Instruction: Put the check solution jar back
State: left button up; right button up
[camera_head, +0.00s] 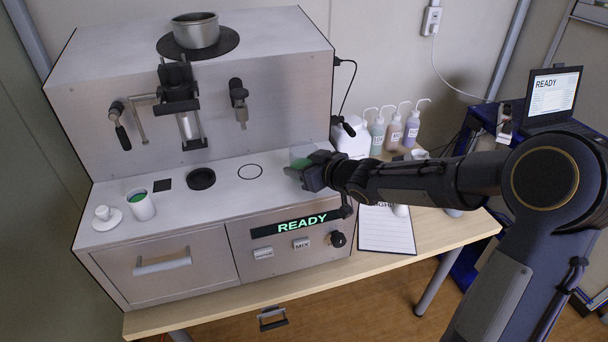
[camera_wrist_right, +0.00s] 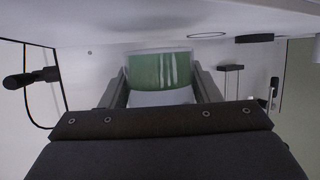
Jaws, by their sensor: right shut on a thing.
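The check solution jar (camera_head: 301,154) is a clear jar with green liquid, at the right end of the analyser's ledge. My right gripper (camera_head: 302,170) is shut on it. In the right wrist view the green jar (camera_wrist_right: 160,72) sits between the two fingers. I cannot tell whether its base touches the ledge. A thin black circle (camera_head: 250,171) is marked on the ledge, left of the jar, and is empty. My left gripper is not in view.
Pump bottles (camera_head: 394,131) and a white container (camera_head: 350,137) stand right.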

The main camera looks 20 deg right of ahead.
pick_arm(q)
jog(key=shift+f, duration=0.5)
pick_arm(e)
jog(key=shift+f, duration=0.95)
jog(key=shift+f, duration=0.1)
jog(key=shift+f+b, duration=0.15)
jog(key=shift+b, duration=0.2)
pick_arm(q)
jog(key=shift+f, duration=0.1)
pick_arm(e)
jog(key=o, duration=1.1)
